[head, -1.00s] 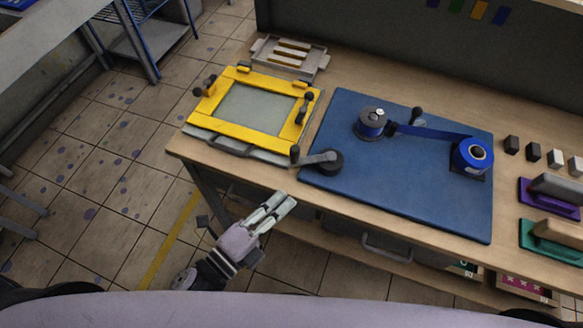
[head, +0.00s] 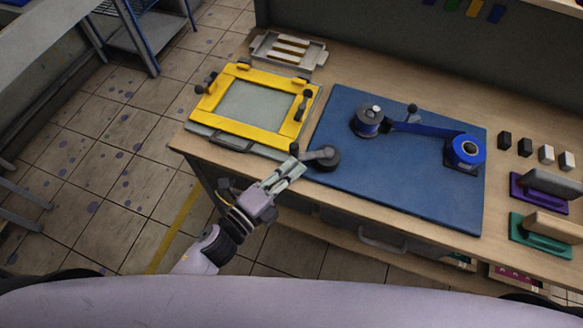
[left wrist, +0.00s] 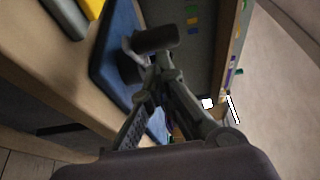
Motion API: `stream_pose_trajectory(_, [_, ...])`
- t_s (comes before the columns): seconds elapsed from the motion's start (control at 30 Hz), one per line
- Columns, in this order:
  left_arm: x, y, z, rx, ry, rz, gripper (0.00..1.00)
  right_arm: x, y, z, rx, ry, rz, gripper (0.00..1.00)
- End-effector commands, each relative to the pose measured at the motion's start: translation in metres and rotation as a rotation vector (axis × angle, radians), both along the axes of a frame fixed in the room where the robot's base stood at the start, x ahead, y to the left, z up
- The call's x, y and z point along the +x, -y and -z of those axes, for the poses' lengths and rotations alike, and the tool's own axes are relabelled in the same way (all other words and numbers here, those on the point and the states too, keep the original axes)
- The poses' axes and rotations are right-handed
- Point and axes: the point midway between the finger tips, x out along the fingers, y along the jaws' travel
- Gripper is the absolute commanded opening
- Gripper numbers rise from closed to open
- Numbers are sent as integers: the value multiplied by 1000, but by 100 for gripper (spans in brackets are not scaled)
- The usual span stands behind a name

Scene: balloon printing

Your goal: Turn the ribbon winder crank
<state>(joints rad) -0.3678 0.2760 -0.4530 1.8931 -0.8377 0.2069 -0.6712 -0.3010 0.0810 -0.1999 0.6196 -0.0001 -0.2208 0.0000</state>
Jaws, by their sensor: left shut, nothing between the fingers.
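The ribbon winder sits on a blue board (head: 400,185) on the wooden bench. Its crank has a dark round hub (head: 327,159), a short grey arm and a dark knob (head: 294,149) that points left, out over the board's edge. A spool (head: 367,121) with a metal top is joined by a blue ribbon (head: 415,129) to a blue roll (head: 467,150). My left gripper (head: 292,167) is shut and empty, its tips just below the knob. In the left wrist view the knob (left wrist: 155,39) is just beyond the fingertips; contact is unclear. My right gripper is not visible.
A yellow-framed screen (head: 250,72) lies left of the board, with a light tray (head: 288,50) behind it. Small blocks (head: 525,147) and handled purple (head: 540,195) and green (head: 540,238) tools stand at the right. The floor left of the bench is open.

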Motion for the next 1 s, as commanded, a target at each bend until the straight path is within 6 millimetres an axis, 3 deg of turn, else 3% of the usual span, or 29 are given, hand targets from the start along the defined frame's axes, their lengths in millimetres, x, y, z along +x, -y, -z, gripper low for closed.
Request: stream_pose_trajectory(1.0, [21,-19,0,7,3,224,0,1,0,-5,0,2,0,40])
